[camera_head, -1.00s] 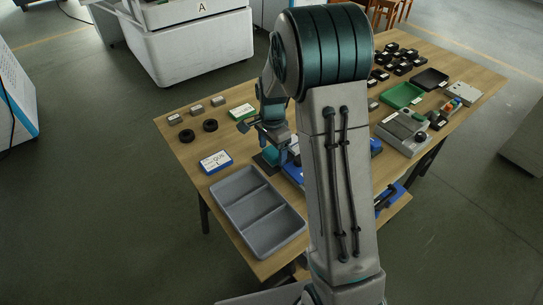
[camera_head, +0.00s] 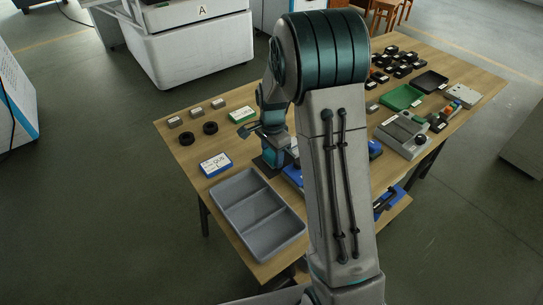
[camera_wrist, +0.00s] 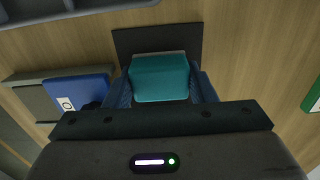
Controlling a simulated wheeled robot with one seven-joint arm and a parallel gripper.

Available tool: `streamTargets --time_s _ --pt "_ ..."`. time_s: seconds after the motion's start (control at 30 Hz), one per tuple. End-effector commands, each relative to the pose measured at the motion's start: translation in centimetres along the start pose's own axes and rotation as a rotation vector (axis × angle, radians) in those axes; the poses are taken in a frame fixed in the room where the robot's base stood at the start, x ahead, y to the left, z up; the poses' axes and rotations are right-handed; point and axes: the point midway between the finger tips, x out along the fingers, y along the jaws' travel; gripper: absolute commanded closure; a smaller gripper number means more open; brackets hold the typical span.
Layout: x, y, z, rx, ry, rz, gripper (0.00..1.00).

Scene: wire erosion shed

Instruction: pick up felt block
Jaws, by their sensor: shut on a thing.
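The felt block is a teal block (camera_wrist: 160,78) in the middle of the wrist view, between the two blue fingers of my gripper (camera_wrist: 164,92). The fingers are shut on its left and right sides. A dark flat rectangle (camera_wrist: 158,40) lies behind and below the block; I cannot tell whether the block touches it. In the head view, my gripper (camera_head: 272,143) is over the left part of the table, and the teal block (camera_head: 272,157) shows small beneath it, partly hidden by my arm.
A grey divided tray (camera_head: 258,212) sits at the table's near edge. A blue-and-white box (camera_head: 215,164), two black rings (camera_head: 198,133) and small grey blocks (camera_head: 197,112) are to the left. A green-and-white box (camera_head: 242,114) is behind. Trays and a grey device (camera_head: 403,135) stand right.

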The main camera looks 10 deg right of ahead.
Motion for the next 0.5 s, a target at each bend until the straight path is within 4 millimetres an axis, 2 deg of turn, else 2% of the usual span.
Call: streamTargets --time_s 0.23,0.5 --pt "-4.0 -0.1 0.0 -0.002 0.002 -0.006 0.72" --pt "-7.1 3.9 -4.6 0.006 0.002 -0.003 0.72"
